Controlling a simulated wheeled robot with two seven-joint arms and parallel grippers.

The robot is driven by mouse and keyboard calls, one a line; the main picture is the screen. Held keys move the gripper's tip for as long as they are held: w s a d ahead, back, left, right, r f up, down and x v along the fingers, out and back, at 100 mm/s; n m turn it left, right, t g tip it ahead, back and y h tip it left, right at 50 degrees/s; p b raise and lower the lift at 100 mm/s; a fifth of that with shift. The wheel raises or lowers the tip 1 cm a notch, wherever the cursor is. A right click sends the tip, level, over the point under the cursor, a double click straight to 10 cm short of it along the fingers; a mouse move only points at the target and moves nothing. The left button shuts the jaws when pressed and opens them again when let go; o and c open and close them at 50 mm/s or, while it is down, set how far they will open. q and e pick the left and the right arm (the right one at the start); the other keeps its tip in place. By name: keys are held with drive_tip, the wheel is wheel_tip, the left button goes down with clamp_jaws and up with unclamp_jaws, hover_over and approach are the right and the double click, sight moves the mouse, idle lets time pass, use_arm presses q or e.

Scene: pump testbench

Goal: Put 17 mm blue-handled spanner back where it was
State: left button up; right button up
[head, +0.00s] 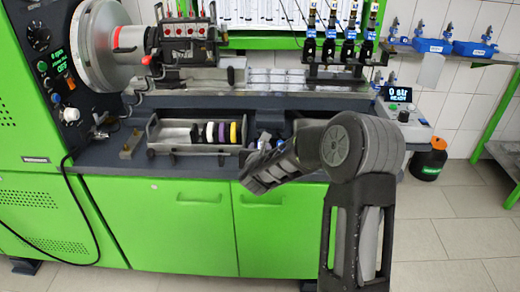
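My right arm comes up from the bottom and bends left over the front edge of the bench. My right gripper (263,142) is at the far end of this arm, beside the right end of the parts tray. It is small and partly hidden by my own wrist, so I cannot tell whether it is open or shut, or whether it holds anything. I cannot make out the blue-handled spanner. My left gripper is not in view.
A grey tray (172,149) with black, white, yellow and purple rings lies on the bench. Behind it is the green test machine (25,120) with a chuck (100,45). Injectors (330,45) hang at the back. A display (397,94) stands right. Green cabinet doors (180,225) are below.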

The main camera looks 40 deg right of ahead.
drive_tip(key=shift+o, duration=0.6)
drive_tip(key=shift+r+p, duration=0.4)
drive_tip(key=shift+p, duration=0.1)
drive_tip(key=shift+r+p, duration=0.3)
drive_tip(key=shift+p, duration=0.2)
drive_tip(key=b+v, duration=0.2)
drive_tip(key=v, duration=1)
drive_tip(key=shift+f, duration=0.2)
